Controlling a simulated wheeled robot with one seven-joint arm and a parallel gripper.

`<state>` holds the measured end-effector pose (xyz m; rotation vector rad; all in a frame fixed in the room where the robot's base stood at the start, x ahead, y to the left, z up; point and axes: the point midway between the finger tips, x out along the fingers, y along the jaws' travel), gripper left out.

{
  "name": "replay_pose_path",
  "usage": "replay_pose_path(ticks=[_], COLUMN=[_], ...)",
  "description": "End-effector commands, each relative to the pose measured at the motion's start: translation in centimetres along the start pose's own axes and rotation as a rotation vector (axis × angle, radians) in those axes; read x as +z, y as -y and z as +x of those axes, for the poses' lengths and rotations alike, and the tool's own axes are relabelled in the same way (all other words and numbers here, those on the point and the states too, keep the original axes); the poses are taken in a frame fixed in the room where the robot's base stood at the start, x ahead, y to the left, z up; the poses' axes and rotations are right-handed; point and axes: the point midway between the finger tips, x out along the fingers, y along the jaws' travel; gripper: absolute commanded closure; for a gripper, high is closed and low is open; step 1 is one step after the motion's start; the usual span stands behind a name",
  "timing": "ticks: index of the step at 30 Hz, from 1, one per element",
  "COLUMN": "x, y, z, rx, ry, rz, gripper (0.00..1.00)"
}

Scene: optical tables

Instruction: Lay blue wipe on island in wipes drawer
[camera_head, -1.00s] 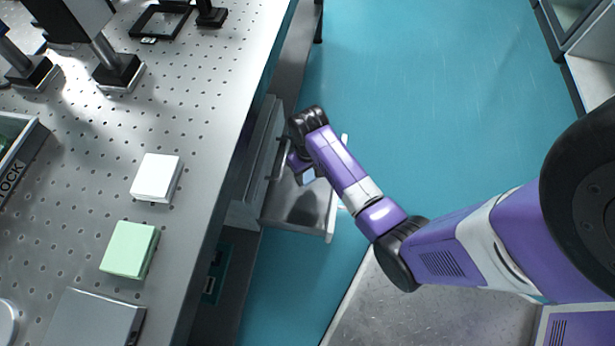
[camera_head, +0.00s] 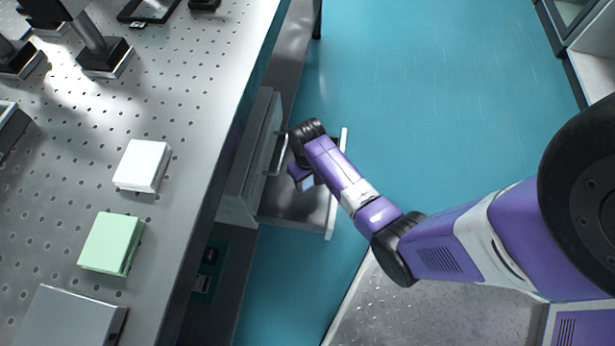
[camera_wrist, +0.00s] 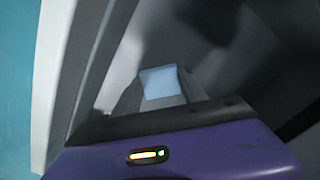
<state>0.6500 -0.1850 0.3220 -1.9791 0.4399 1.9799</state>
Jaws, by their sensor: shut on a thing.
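The blue wipe (camera_wrist: 160,82) shows as a small pale blue patch between the fingertips of my gripper (camera_wrist: 158,96) in the wrist view. My gripper is shut on it. In the head view my gripper (camera_head: 304,182) is over the open drawer (camera_head: 285,207), and a bit of the blue wipe (camera_head: 308,185) shows under the wrist. The drawer stands pulled out from under the table's right edge. In the wrist view its pale wall (camera_wrist: 50,90) runs along the left. I cannot tell whether the wipe touches the drawer floor.
The perforated optical table (camera_head: 190,130) fills the left. On it lie a white block (camera_head: 143,165), a green block (camera_head: 111,242) and a grey box (camera_head: 70,318). A drawer handle (camera_head: 277,155) is close to my wrist. The teal floor (camera_head: 430,90) to the right is clear.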

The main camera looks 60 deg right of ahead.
Motion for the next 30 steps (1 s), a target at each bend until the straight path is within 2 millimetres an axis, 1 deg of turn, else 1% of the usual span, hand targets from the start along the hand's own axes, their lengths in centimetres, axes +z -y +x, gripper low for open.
replay_pose_path(ticks=[1,2,3,5,14,17,20,30], x=[0.0,0.0,0.0,0.0,0.0,0.0,-0.1,-0.1], y=[0.0,0.0,0.0,0.0,0.0,0.0,0.0,0.0], z=[0.2,0.2,0.1,0.1,0.1,-0.5,-1.9,-8.8], rx=[0.000,0.000,0.000,0.000,0.000,0.000,0.000,0.000], ry=[0.000,0.000,0.000,0.000,0.000,-0.001,-0.002,-0.003], rz=[0.000,0.000,0.000,0.000,0.000,0.000,0.000,-0.001], gripper=[0.88,0.47,0.39,0.29,0.29,0.29,0.29,0.29])
